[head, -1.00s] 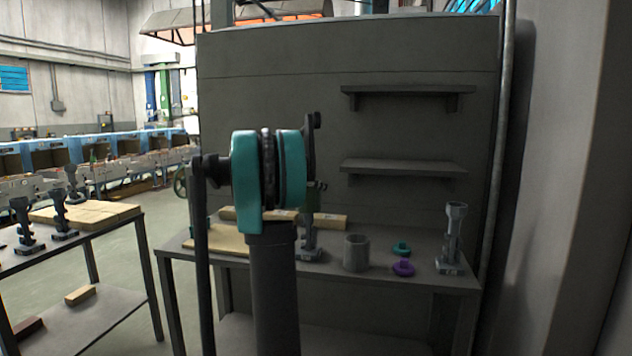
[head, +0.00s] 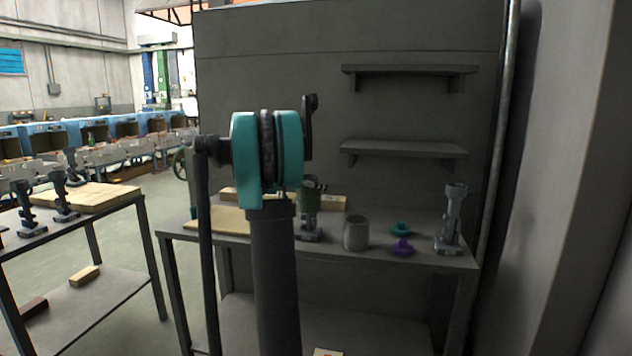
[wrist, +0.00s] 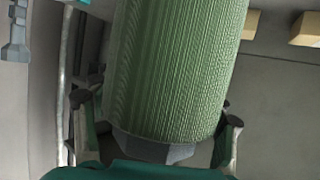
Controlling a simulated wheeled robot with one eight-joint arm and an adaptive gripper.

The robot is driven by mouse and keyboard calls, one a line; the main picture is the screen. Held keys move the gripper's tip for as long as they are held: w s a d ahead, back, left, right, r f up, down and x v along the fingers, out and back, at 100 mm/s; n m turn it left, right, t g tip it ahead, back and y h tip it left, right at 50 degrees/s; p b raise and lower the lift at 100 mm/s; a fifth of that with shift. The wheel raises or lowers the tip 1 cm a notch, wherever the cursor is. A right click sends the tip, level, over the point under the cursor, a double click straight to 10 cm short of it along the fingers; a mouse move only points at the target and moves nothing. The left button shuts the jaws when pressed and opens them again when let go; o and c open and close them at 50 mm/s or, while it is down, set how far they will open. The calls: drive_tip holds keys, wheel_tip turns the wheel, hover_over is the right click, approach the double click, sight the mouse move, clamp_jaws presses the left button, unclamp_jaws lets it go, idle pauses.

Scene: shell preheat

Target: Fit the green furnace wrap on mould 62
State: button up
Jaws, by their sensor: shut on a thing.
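The green furnace wrap (wrist: 180,65) fills the middle of the wrist view, a ribbed cylinder between the two fingers of my gripper (wrist: 158,128). A dark grey faceted piece shows at its lower end there; I cannot tell what it belongs to. In the head view the wrap (head: 311,192) is small and upright, at the upper part of a grey mould (head: 309,229) on the bench. I cannot tell whether it is around the mould or just above it. My arm hides most of the gripper there. The mould's number is not readable.
On the bench (head: 400,258) stand a grey cup (head: 356,234), teal (head: 401,229) and purple (head: 402,248) knobbed pieces, and another grey mould (head: 452,220). Wooden blocks lie behind. More moulds (head: 65,197) stand on the left table. Two shelves (head: 405,148) are on the panel.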

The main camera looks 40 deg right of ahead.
sight(316, 206)
drive_tip(key=shift+f, duration=4.1)
drive_tip(key=o, duration=1.3)
drive_tip(key=shift+o, duration=0.2)
drive_tip(key=shift+a, duration=0.1)
drive_tip(key=v, duration=1.2)
drive_tip(key=shift+f, duration=0.1)
